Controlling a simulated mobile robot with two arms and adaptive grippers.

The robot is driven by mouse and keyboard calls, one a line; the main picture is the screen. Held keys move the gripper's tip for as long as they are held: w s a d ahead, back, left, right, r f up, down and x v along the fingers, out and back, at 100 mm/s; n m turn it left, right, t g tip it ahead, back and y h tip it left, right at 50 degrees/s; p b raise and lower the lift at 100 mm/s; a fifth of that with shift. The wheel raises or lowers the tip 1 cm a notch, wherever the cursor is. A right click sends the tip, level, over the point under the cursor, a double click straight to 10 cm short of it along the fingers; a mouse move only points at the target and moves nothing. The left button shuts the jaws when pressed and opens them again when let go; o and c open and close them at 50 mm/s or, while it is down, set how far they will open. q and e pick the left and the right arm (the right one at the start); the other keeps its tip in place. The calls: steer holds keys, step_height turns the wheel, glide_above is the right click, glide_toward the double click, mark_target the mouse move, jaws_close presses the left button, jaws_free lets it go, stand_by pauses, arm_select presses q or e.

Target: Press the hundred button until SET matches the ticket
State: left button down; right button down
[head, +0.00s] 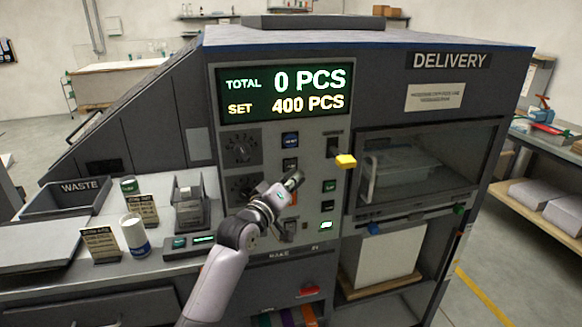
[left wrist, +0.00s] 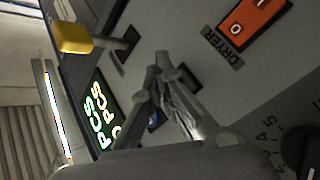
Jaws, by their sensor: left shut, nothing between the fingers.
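The machine's display (head: 285,91) reads TOTAL 0 PCS and SET 400 PCS; it also shows at a slant in the left wrist view (left wrist: 98,110). Below it is a grey button panel with a blue-lit button (head: 290,140), a dark button (head: 290,164) and a green button (head: 329,186). The labels are too small to read, so I cannot tell which is the hundred button. My left gripper (head: 295,179) is shut and empty in front of the panel; its fingertips also show in the left wrist view (left wrist: 166,70). Contact cannot be told. My right gripper is out of view.
A yellow-tipped lever (head: 346,161) sticks out right of the buttons. Dials (head: 241,148) sit left of them. Small printed cards (head: 100,243), a white can (head: 134,234) and a waste bin (head: 66,198) are on the left. An orange DRYER switch (left wrist: 252,25) shows in the wrist view.

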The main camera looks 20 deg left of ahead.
arm_select(q)
steer(key=shift+w+a, duration=0.1)
steer(key=shift+w, duration=0.05)
stand_by(0.4)
steer(key=shift+w+a, duration=0.15)
steer(key=shift+w, duration=0.05)
steer(key=shift+w+a, duration=0.3)
steer(key=shift+w, duration=0.1)
stand_by(0.8)
steer(key=shift+r, duration=0.1)
steer(key=shift+s+d+p, duration=0.5)
steer(key=shift+s+p, duration=0.15)
steer(key=shift+s, duration=0.15)
